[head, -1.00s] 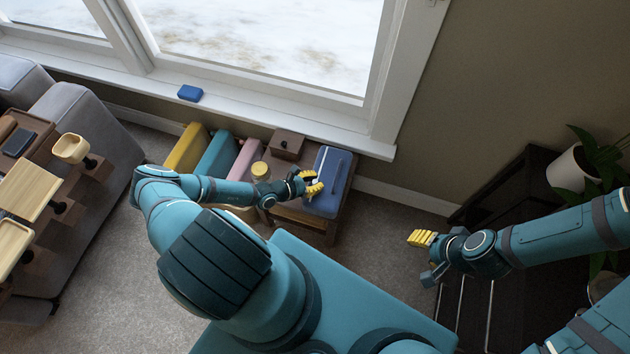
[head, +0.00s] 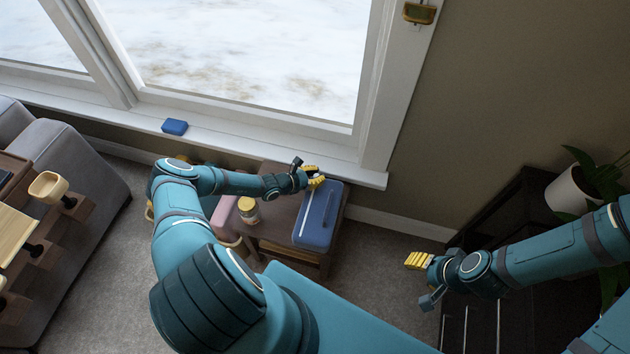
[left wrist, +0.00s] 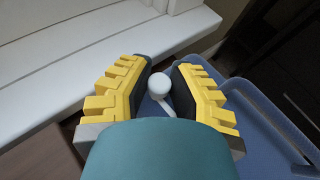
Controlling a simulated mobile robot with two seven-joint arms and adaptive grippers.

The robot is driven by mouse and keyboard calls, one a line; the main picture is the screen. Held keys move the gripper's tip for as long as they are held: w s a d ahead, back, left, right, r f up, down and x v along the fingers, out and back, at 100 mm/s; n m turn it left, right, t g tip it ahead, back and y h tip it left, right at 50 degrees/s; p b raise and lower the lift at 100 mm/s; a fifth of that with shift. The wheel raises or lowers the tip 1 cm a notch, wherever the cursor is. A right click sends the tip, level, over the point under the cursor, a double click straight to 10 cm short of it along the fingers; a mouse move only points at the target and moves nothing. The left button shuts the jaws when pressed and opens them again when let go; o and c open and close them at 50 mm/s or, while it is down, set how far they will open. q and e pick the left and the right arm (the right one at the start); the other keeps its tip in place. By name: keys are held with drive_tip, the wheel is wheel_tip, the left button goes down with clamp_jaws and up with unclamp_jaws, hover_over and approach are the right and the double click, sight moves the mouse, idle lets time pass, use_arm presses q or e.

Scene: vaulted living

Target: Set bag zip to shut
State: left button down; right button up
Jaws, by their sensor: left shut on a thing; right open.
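The blue bag (head: 327,222) lies on a small dark wooden table below the window. A pale zip line (head: 309,215) runs along its top, beside a raised handle (head: 329,208). My left gripper (head: 314,178) is at the bag's window-side end, shut on the white, round-headed zip pull (left wrist: 158,84). In the left wrist view the pull shows between the yellow fingers, with the blue bag (left wrist: 262,130) below and to the right. Whether the zip's far end is fully closed is hidden by the gripper. My right gripper (head: 416,260) is open and empty, away from the bag.
The window sill (head: 270,152) is close behind the left gripper and holds a small blue box (head: 175,127). A yellow-lidded jar (head: 248,210) stands left of the bag. A grey sofa (head: 75,180) is at left, a dark shelf (head: 500,215) at right.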

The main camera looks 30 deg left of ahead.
use_arm(q)
drive_tip(key=shift+w+a, duration=0.1)
drive_tip(key=shift+w, duration=0.1)
drive_tip(key=c, duration=0.9)
unclamp_jaws()
drive_tip(key=shift+o, duration=0.2)
drive_tip(key=shift+s, duration=0.1)
drive_tip(key=v, duration=1.2)
